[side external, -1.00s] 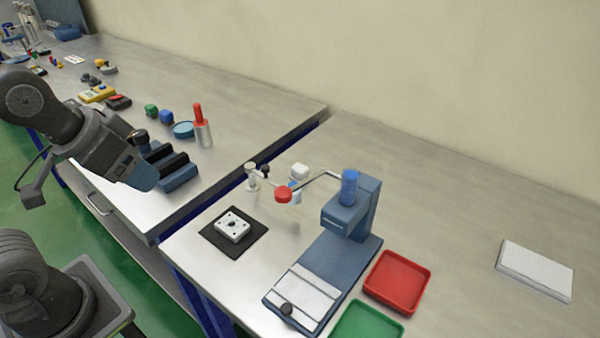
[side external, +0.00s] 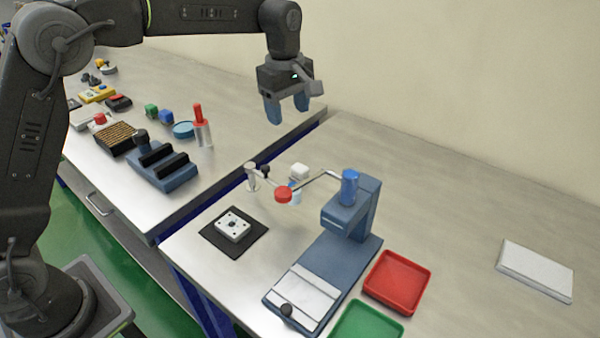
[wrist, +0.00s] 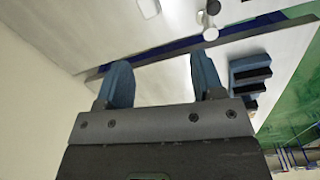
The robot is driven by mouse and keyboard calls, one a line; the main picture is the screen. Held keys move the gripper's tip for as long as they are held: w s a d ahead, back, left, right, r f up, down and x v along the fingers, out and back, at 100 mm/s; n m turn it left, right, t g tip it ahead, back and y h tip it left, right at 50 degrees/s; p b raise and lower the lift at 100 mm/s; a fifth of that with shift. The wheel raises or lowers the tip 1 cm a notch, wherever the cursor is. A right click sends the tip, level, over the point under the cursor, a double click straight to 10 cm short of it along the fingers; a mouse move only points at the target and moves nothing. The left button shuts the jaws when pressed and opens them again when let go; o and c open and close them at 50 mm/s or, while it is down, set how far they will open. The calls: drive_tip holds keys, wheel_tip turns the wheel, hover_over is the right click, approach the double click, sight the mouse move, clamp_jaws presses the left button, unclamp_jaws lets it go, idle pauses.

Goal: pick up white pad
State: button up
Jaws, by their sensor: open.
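A flat white pad (side external: 536,270) lies on the bench at the far right in the side view. My gripper (side external: 287,108) is open and empty, pointing down, high above the back of the bench near the gap between the two tables. It is up and left of the small block and far left of the flat pad. In the wrist view my two blue fingers (wrist: 160,75) are spread with nothing between them.
The blue press (side external: 347,210) stands mid-bench, with a red tray (side external: 397,282) and a green tray (side external: 367,321) beside it. A drilled white plate (side external: 232,226) sits on a black mat. The left table holds several items. The bench's back right is clear.

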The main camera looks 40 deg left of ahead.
sight(300, 167)
drive_tip(key=w+f, duration=0.1)
drive_tip(key=f, duration=0.4)
drive_tip(key=w+f+n, duration=0.1)
drive_tip(key=f, duration=0.5)
drive_tip(key=w+f+n, duration=0.1)
drive_tip(key=f, duration=0.5)
drive_tip(key=shift+d+f+g, duration=0.2)
drive_tip(key=shift+d+g, duration=0.1)
drive_tip(key=c, duration=1)
drive_tip(key=shift+w+r, duration=0.1)
